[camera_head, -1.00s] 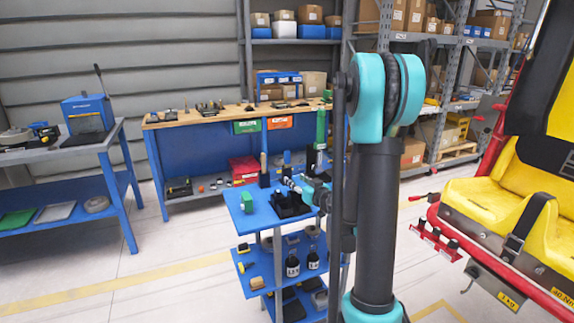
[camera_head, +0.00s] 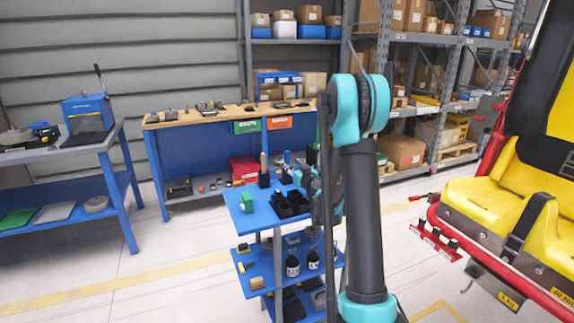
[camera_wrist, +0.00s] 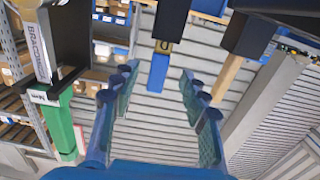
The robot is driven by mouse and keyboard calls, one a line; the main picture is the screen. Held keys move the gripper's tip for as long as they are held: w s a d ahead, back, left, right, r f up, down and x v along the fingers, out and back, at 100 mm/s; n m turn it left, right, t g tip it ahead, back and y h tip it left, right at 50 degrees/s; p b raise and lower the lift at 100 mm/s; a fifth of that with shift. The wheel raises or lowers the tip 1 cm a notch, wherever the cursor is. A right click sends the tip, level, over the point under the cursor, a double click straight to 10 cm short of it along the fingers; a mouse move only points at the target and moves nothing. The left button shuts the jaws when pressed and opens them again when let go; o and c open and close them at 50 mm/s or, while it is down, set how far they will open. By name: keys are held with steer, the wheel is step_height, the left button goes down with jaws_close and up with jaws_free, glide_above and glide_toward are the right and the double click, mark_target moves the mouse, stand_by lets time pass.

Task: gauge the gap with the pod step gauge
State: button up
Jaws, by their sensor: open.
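The wrist view shows my gripper (camera_wrist: 158,98) open and empty, its two blue fingers apart. Ahead of it, a blue-bladed tool with a black handle (camera_wrist: 157,70) appears between the fingertips, beyond them and touching neither. A green tool with a black block (camera_wrist: 60,125) is at the left, and a tan-bladed tool with a black block (camera_wrist: 228,75) at the right. I cannot tell which is the pod step gauge. In the head view my arm mostly hides my gripper beside the trolley's black holder (camera_head: 288,206). The yellow seat pod (camera_head: 500,215) with red tubing is at the right.
The blue trolley (camera_head: 256,222) carries a green block (camera_head: 247,203) on top and bottles (camera_head: 292,266) below. A workbench (camera_head: 195,119) with tools stands behind, and a side bench (camera_head: 50,153) at the left. Floor is clear between trolley and pod.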

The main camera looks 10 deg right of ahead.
mark_target(288, 160)
steer(key=shift+x, duration=2.8)
steer(key=shift+c, duration=0.6)
jaws_close()
